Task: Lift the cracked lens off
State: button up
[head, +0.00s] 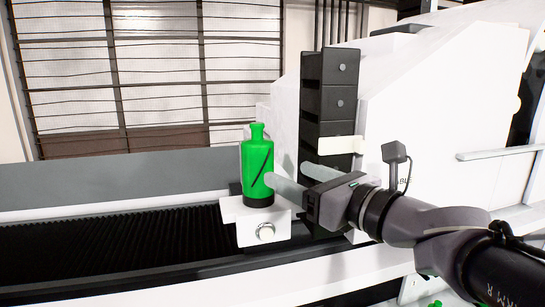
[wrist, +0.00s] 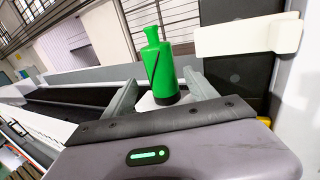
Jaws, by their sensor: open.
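The cracked lens shows as a green, bottle-shaped piece (head: 257,160) with a black slanted line on its side and a dark base. It stands upright on a white block (head: 240,222) at the machine. My gripper (head: 274,180) reaches in from the right, its fingertips close to the piece's lower half. In the wrist view, the green piece (wrist: 157,62) stands between and just beyond the two spread fingers of my gripper (wrist: 162,82). The gripper is open. I cannot tell whether a finger touches the piece. The white block is partly hidden behind the gripper in the wrist view.
A dark column (head: 327,95) with a cream-coloured bar (head: 341,145) rises right behind the gripper. A white machine housing (head: 440,110) fills the right side. A black ribbed bed (head: 110,250) runs to the left, with free room above it.

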aim_at(267, 163)
jog(key=p+x, duration=0.1)
jog(key=x, duration=0.9)
jog(key=shift+f, duration=0.1)
jog(key=shift+s+d, duration=0.1)
jog(key=shift+s, duration=0.1)
jog(key=c, duration=1.3)
jog(key=shift+p, duration=0.35)
